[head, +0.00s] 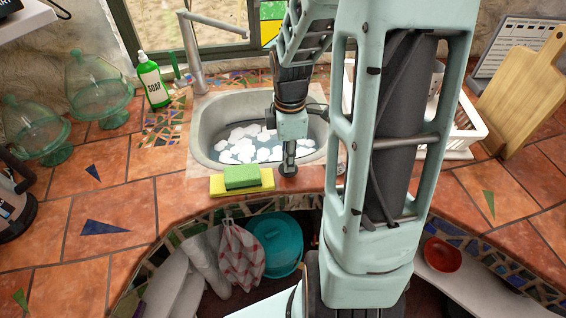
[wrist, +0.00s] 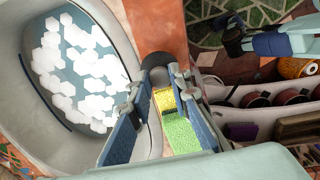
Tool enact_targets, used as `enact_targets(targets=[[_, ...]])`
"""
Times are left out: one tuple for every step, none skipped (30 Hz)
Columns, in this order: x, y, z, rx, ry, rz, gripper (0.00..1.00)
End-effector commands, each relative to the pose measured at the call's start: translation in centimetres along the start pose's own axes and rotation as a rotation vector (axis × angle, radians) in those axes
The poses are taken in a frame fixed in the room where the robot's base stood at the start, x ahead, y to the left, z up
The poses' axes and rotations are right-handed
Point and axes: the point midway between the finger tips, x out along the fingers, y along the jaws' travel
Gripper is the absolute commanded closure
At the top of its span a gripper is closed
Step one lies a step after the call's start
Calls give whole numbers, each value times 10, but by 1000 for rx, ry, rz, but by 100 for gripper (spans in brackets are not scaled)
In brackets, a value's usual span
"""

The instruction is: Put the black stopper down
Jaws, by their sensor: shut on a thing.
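The black stopper (head: 288,171) is at my gripper's fingertips, by the front rim of the sink (head: 205,130). In the wrist view the stopper (wrist: 157,66) is a dark round shape at the far end of the fingers, partly hidden by them. My gripper (head: 289,163) points down and is shut on the stopper. Its two fingers also show in the wrist view (wrist: 162,78). I cannot tell whether the stopper touches the counter edge or hangs just above it.
A green sponge (head: 242,177) and a yellow sponge (head: 218,187) lie just left of my gripper. White foam (head: 245,145) floats in the sink. A soap bottle (head: 153,80) and glass domes stand at the left. A white rack (head: 462,135) stands right. The left counter has free room.

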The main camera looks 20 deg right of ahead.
Motion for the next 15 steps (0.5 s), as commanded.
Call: enact_targets(targets=[[13,-2,4,2,0,-1,100],[16,-3,5,2,0,-1,100],[19,-3,6,1,0,-1,100],[19,-3,7,1,0,0,100],[20,-3,7,1,0,0,100],[19,-3,8,0,0,0,100],[18,-3,8,0,0,1,100],[18,-3,8,0,0,1,100],[17,-3,7,0,0,1,100],[17,-3,7,0,0,0,100],[17,-3,7,0,0,0,100],[18,-3,7,0,0,0,100],[18,-3,7,-1,0,0,100],[19,-3,7,-1,0,0,100],[21,-3,7,-1,0,0,100]])
